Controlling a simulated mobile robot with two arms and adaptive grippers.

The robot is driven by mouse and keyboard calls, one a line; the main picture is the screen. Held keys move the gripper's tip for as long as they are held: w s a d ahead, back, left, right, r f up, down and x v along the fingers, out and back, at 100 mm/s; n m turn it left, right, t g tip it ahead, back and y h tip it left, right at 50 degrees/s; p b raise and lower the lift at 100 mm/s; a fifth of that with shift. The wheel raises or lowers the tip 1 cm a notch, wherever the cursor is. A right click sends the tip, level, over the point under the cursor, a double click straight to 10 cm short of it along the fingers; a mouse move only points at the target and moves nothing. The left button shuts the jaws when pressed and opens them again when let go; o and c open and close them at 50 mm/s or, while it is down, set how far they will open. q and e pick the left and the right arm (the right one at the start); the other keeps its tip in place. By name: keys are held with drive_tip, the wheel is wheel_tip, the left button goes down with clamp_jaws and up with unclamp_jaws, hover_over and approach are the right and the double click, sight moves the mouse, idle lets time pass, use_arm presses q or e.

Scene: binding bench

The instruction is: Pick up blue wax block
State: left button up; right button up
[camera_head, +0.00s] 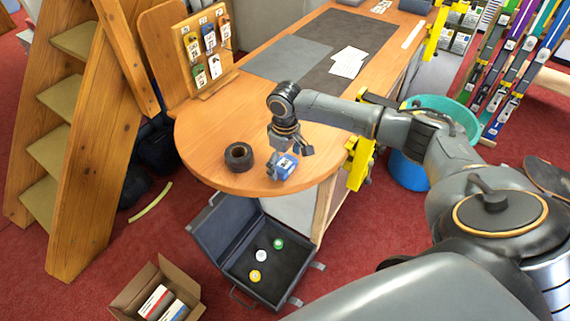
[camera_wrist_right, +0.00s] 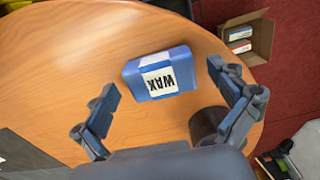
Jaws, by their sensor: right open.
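The blue wax block (camera_head: 287,166) lies on the rounded end of the wooden bench, near its front edge. In the right wrist view the blue wax block (camera_wrist_right: 138,88) shows a white label reading WAX. My right gripper (camera_head: 289,158) is just above the block, pointing down. In the wrist view my right gripper (camera_wrist_right: 166,92) is open, with one finger on each side of the block and visible gaps to it. Part of the block is hidden by the gripper in the head view. My left gripper does not show.
A black roll (camera_head: 238,157) stands left of the block, close to the gripper; it also shows in the wrist view (camera_wrist_right: 205,122). A tag board (camera_head: 207,50) stands at the back left. An open case (camera_head: 212,235) lies on the floor below the bench edge. Bare wood lies behind the roll.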

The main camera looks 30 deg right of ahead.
drive_tip(key=c, duration=1.3)
drive_tip(key=shift+r, duration=0.1)
